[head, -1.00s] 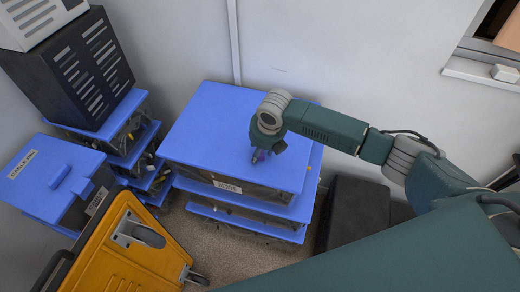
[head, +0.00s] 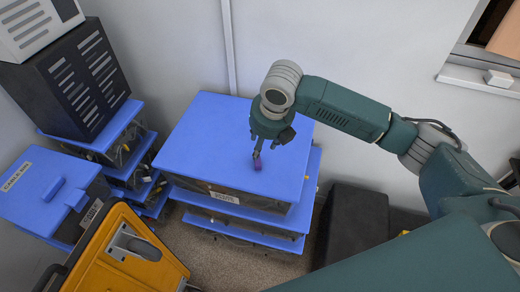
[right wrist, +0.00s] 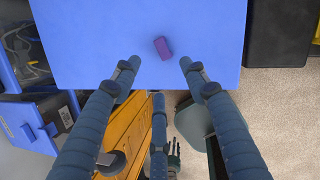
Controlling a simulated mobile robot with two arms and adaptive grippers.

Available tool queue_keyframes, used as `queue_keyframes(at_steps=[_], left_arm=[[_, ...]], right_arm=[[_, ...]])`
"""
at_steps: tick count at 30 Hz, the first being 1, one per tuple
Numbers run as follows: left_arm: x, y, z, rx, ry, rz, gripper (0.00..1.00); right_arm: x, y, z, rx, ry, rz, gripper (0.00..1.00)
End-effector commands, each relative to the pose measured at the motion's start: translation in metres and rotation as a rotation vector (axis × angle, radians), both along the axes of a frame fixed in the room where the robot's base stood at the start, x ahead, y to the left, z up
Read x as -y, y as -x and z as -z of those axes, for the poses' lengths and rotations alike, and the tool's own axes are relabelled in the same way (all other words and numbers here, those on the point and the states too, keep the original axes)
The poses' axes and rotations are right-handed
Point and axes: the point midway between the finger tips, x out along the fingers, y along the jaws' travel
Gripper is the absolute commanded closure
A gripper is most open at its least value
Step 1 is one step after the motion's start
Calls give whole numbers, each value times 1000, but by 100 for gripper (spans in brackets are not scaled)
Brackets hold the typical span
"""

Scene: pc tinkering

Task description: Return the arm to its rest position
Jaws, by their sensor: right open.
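My right gripper (head: 267,145) hangs over the blue lid (head: 215,130) of the top box in the middle stack. Its fingers are spread and empty, and they point down at the lid. A small purple block (head: 258,164) lies on the lid just below the fingertips. In the right wrist view, the open fingers of my right gripper (right wrist: 158,66) stand apart, and the purple block (right wrist: 162,47) lies beyond them on the lid (right wrist: 90,35), apart from them. My left gripper is not seen in the head view.
Left are more blue-lidded boxes (head: 120,135), a black vented case (head: 72,78) and a blue cable bin (head: 45,190). An orange case (head: 125,255) stands in front. A dark box (head: 355,225) sits right of the stack. The wall (head: 340,40) is behind.

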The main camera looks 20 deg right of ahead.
Motion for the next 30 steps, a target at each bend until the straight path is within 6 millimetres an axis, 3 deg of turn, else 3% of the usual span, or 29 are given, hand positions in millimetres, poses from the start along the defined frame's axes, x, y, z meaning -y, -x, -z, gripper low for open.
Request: queue_keyframes(at_steps=[23, 26, 30], left_arm=[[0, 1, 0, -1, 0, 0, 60], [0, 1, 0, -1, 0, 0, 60], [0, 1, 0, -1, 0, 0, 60]], right_arm=[[-2, 3, -1, -2, -6, 8, 56], [-17, 15, 10, -10, -47, 62, 56], [-58, 50, 38, -39, -195, 289, 56]])
